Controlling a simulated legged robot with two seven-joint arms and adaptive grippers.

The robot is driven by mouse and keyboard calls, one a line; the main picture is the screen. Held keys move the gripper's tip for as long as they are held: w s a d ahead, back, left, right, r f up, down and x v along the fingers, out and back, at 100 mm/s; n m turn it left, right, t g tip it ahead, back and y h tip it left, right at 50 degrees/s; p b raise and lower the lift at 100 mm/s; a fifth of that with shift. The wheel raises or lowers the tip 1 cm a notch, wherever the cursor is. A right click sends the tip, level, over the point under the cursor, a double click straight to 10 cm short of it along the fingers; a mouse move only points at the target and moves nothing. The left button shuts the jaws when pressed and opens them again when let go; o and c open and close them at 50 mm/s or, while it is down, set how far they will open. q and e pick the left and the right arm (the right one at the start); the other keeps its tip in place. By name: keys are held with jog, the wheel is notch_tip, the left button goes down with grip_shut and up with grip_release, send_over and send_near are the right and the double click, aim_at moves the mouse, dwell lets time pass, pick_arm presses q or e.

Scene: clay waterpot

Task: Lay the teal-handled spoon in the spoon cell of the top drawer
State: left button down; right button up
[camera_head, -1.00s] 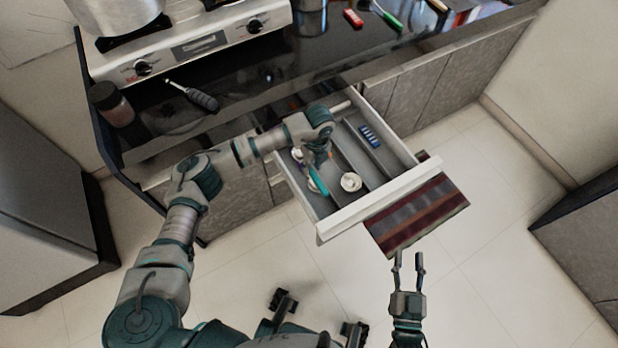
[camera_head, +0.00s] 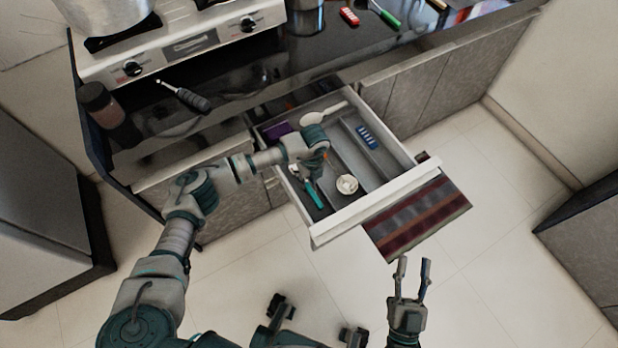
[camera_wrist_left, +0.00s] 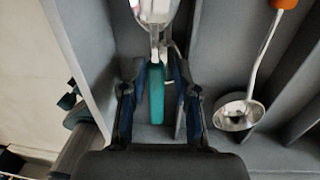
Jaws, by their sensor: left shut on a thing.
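The teal-handled spoon (camera_head: 313,193) is between the fingers of my left gripper (camera_wrist_left: 158,88), which is shut on its teal handle (camera_wrist_left: 157,97). In the left wrist view, its metal bowl end shows at the top. My left gripper is over the left cell of the open top drawer (camera_head: 372,203), close to the drawer's front. The spoon lies along this cell; I cannot tell whether it touches the floor. My right gripper (camera_head: 411,272) is open and empty, in front of the drawer and to the right.
A ladle (camera_wrist_left: 236,114) with an orange handle lies in the neighbouring cell. A blue item (camera_head: 366,136) lies further right. A pale spoon (camera_head: 325,113) and a purple item (camera_head: 277,131) are at the drawer's back. A striped mat (camera_head: 417,217) lies on the floor.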

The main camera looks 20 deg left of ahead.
pick_arm(q)
jog(key=shift+f, duration=0.3)
jog(key=c, duration=1.3)
grip_release()
jog(key=shift+a+f, duration=0.15)
jog(key=o, duration=0.4)
jog(key=shift+a+f, duration=0.1)
jog(key=shift+f, duration=0.05)
jog(key=shift+o, duration=0.3)
jog(key=shift+w+f, duration=0.1)
jog(key=shift+d+r, duration=0.25)
jog(key=shift+d, duration=0.05)
pick_arm(e)
jog(key=shift+a, duration=0.15)
